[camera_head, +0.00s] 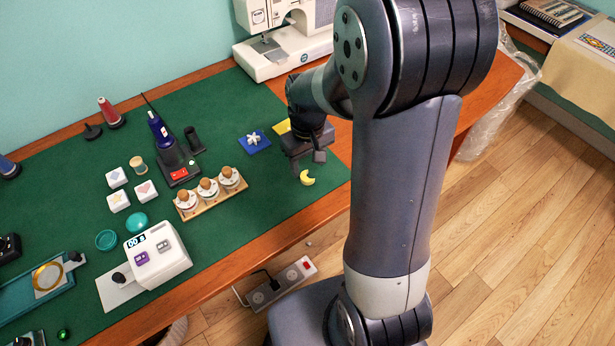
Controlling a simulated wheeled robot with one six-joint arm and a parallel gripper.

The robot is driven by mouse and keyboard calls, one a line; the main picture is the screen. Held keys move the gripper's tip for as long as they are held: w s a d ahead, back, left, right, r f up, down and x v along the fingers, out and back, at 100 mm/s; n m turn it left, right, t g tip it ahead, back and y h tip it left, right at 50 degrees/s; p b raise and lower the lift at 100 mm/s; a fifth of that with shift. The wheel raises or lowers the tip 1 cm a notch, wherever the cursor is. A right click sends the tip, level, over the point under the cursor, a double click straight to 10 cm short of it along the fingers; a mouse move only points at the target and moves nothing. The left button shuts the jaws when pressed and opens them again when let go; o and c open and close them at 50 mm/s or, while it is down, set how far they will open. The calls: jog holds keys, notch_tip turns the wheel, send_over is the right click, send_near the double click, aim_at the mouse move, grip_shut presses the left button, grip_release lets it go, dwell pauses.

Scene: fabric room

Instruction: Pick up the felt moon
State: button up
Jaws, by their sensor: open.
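The felt moon (307,178) is a small yellow crescent. It lies on the green mat near the mat's right front edge. My gripper (307,170) is at the end of my arm, just above and beside the moon in the picture. The jaws are open, and one dark finger shows right at the moon's upper side. I cannot tell whether a finger touches the moon or how high the gripper is above it. The gripper's far side is hidden by its own body.
Left of my gripper lie a blue square with a white flower shape (255,141) and a yellow square (282,127). A wooden rack with three corked jars (211,190) stands further left. A sewing machine (285,38) stands at the back. The mat in front of the blue square is clear.

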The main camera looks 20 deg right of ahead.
aim_at(306, 176)
jog(key=f, duration=0.4)
jog(key=shift+w+a+f, duration=0.1)
jog(key=shift+w+f, duration=0.1)
jog(key=shift+f, duration=0.2)
jog(key=shift+c, duration=0.5)
jog(key=c, duration=0.9)
jog(key=shift+r, duration=0.1)
jog(key=shift+c, duration=0.2)
